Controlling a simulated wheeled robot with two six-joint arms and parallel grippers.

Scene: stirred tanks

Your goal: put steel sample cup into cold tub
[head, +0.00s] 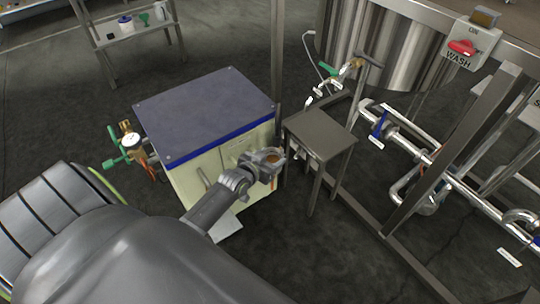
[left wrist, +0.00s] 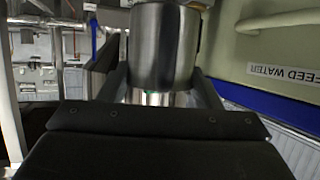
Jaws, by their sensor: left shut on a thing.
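My left gripper (head: 268,163) is shut on the steel sample cup (left wrist: 163,45). In the left wrist view the cup is a plain, shiny cylinder between the two fingers. In the head view the gripper largely hides the cup; a brownish round patch shows between the fingers. The gripper is in front of the cream side of a blue-edged cabinet, just left of a small steel stand. I cannot make out a cold tub in either view. My right gripper is not in view.
The cabinet (head: 205,112) has a grey top and valves on its left side. The small stand (head: 320,134) has a bare top. A large steel tank (head: 385,45) with pipes and frame legs stands at the right. A shelf (head: 125,36) stands at the back left.

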